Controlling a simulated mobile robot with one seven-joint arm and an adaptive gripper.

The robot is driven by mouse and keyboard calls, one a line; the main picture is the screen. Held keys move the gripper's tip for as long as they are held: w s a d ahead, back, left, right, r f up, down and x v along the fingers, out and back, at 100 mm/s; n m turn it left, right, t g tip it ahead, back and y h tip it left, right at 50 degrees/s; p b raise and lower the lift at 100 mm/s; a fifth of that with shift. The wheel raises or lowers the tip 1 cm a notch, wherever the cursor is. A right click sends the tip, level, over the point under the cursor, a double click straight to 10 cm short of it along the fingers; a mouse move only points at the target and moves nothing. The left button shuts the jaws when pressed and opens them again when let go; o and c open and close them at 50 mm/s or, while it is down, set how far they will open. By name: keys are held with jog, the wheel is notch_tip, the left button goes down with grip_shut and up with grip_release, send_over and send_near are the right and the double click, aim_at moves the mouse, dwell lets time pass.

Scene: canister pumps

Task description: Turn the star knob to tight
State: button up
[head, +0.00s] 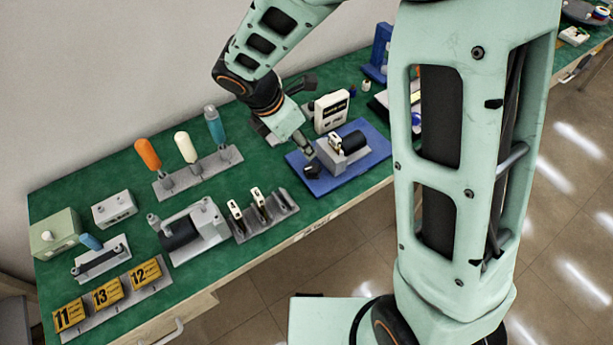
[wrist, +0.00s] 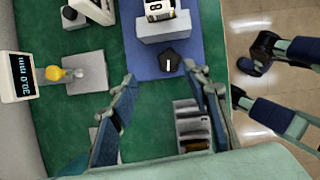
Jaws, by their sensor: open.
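The dark star knob (wrist: 169,61), with a short white mark on top, sits at the near side of a light grey block (wrist: 163,26) on the blue mat (wrist: 143,68). The mark runs roughly up and down in the wrist view. In the head view the knob (head: 309,172) shows at the left end of the grey block (head: 345,158), partly below my gripper. My gripper (wrist: 160,78) is open and empty. Its fingers stand left and right of the knob in the wrist view, and their tips appear apart from it. I cannot tell the height gap.
A 30.0 mm display (wrist: 20,77) and a grey plate (wrist: 85,73) lie left of the knob. A slotted rack (wrist: 191,127) is close below it; it also shows in the head view (head: 283,212). Orange, white and blue-grey handles (head: 148,153) stand farther left.

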aim_at(313, 167)
jog(key=x, duration=0.3)
jog(key=s+b+x, duration=0.1)
jog(key=x, duration=0.7)
jog(key=shift+s+d+f, duration=0.1)
jog(key=shift+s+f, duration=0.15)
jog(key=shift+f, duration=0.05)
jog(key=c, duration=1.2)
